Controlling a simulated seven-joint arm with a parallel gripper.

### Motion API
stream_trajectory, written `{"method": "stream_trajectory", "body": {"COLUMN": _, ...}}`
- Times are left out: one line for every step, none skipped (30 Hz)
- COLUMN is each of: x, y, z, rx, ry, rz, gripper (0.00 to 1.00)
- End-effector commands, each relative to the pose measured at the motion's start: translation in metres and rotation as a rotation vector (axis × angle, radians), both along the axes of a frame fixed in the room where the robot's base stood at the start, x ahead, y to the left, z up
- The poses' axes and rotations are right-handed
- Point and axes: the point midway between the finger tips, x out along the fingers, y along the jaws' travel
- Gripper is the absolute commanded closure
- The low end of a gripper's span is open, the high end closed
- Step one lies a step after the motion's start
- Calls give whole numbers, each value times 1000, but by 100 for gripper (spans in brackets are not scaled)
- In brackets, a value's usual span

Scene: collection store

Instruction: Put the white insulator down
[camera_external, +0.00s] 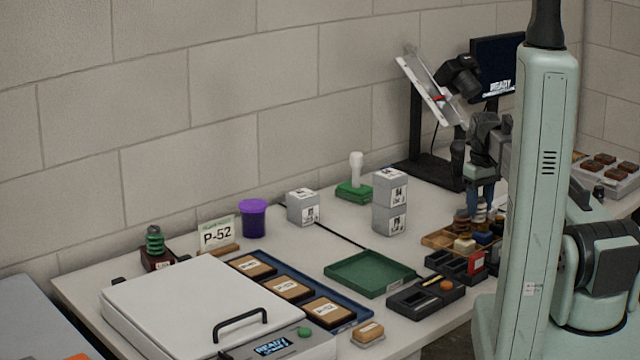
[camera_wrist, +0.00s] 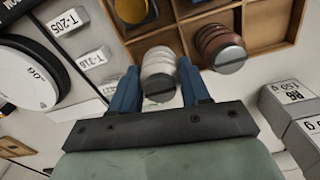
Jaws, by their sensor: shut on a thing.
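In the wrist view my gripper (camera_wrist: 158,70) has its two blue fingers on either side of the white insulator (camera_wrist: 158,62), a ribbed piece with a slotted dark grey end, and is shut on it. The insulator is at the wooden compartment tray (camera_wrist: 188,30); whether its far end touches the tray floor I cannot tell. In the external view my gripper (camera_external: 484,200) points down over the wooden tray (camera_external: 436,241), partly hidden by my arm.
Black boxes (camera_external: 425,297) stand just in front of the wooden tray. An empty green tray (camera_external: 370,273) lies left of them. Stacked grey weight cubes (camera_external: 390,203) stand behind. A camera stand (camera_external: 425,170) rises at the back. Small bare table patches show between the things.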

Motion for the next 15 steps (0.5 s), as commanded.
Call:
{"method": "stream_trajectory", "body": {"x": -1, "y": 0, "z": -6, "rx": 0, "ry": 2, "rz": 0, "gripper": 87}}
{"method": "stream_trajectory", "body": {"x": -1, "y": 0, "z": -9, "rx": 0, "ry": 2, "rz": 0, "gripper": 87}}
{"method": "stream_trajectory", "body": {"x": -1, "y": 0, "z": -11, "rx": -1, "ry": 1, "rz": 0, "gripper": 87}}
{"method": "stream_trajectory", "body": {"x": 0, "y": 0, "z": -12, "rx": -1, "ry": 1, "rz": 0, "gripper": 87}}
{"method": "stream_trajectory", "body": {"x": 0, "y": 0, "z": -13, "rx": 0, "ry": 0, "rz": 0, "gripper": 87}}
{"method": "stream_trajectory", "body": {"x": 0, "y": 0, "z": -13, "rx": 0, "ry": 0, "rz": 0, "gripper": 87}}
{"method": "stream_trajectory", "body": {"x": 0, "y": 0, "z": -13, "rx": 0, "ry": 0, "rz": 0, "gripper": 87}}
{"method": "stream_trajectory", "body": {"x": 0, "y": 0, "z": -13, "rx": 1, "ry": -1, "rz": 0, "gripper": 87}}
{"method": "stream_trajectory", "body": {"x": 0, "y": 0, "z": -13, "rx": 0, "ry": 0, "rz": 0, "gripper": 87}}
{"method": "stream_trajectory", "body": {"x": 0, "y": 0, "z": -13, "rx": 0, "ry": 0, "rz": 0, "gripper": 87}}
{"method": "stream_trajectory", "body": {"x": 0, "y": 0, "z": -13, "rx": 0, "ry": 0, "rz": 0, "gripper": 87}}
{"method": "stream_trajectory", "body": {"x": 0, "y": 0, "z": -13, "rx": 0, "ry": 0, "rz": 0, "gripper": 87}}
{"method": "stream_trajectory", "body": {"x": 0, "y": 0, "z": -14, "rx": 0, "ry": 0, "rz": 0, "gripper": 87}}
{"method": "stream_trajectory", "body": {"x": 0, "y": 0, "z": -14, "rx": 0, "ry": 0, "rz": 0, "gripper": 87}}
{"method": "stream_trajectory", "body": {"x": 0, "y": 0, "z": -15, "rx": 0, "ry": 0, "rz": 0, "gripper": 87}}
